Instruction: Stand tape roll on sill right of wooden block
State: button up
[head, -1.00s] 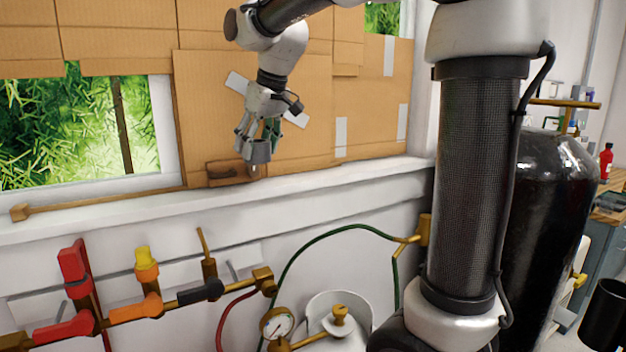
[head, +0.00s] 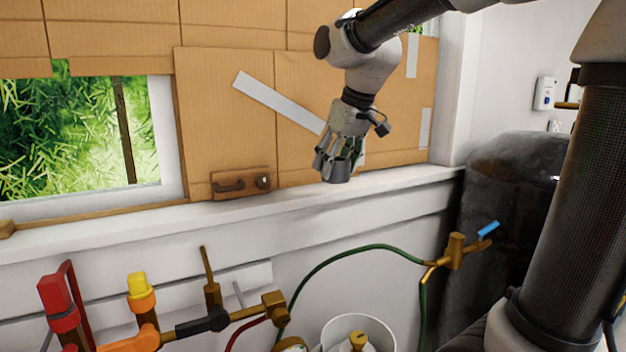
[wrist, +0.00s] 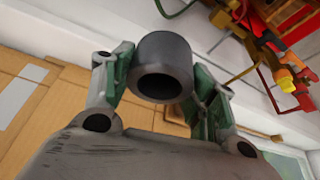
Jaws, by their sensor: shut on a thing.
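The tape roll (head: 336,174) is a dark grey ring held between the fingers of my gripper (head: 340,158). It also shows in the wrist view (wrist: 160,50), its round hole visible and the fingers on either side of it. The wooden block (head: 240,184) is brown, with a dark handle-like mark and a round knob. It sits on the white sill (head: 300,197) against the cardboard. My gripper and the roll are to the right of the block, clear of it. The roll appears close to the sill; I cannot tell whether it touches.
Cardboard sheets (head: 225,110) with a pale tape strip cover the window behind the sill. The sill looks clear to the right of the block. Below are brass pipes and valves (head: 205,323), a green hose (head: 350,250) and a brass valve with a blue handle (head: 457,250).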

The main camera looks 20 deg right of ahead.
jog(key=w+a, duration=0.1)
jog(key=w, duration=0.3)
jog(key=w+f, duration=0.1)
jog(key=w, duration=0.3)
jog(key=w+a+f, duration=0.1)
jog(key=w, duration=0.4)
jog(key=shift+a+f, duration=0.1)
jog(key=shift+a, duration=0.2)
jog(key=shift+w+f, duration=0.2)
jog(key=shift+f, duration=2.2)
jog(key=shift+f, duration=0.1)
jog(key=o, duration=1.1)
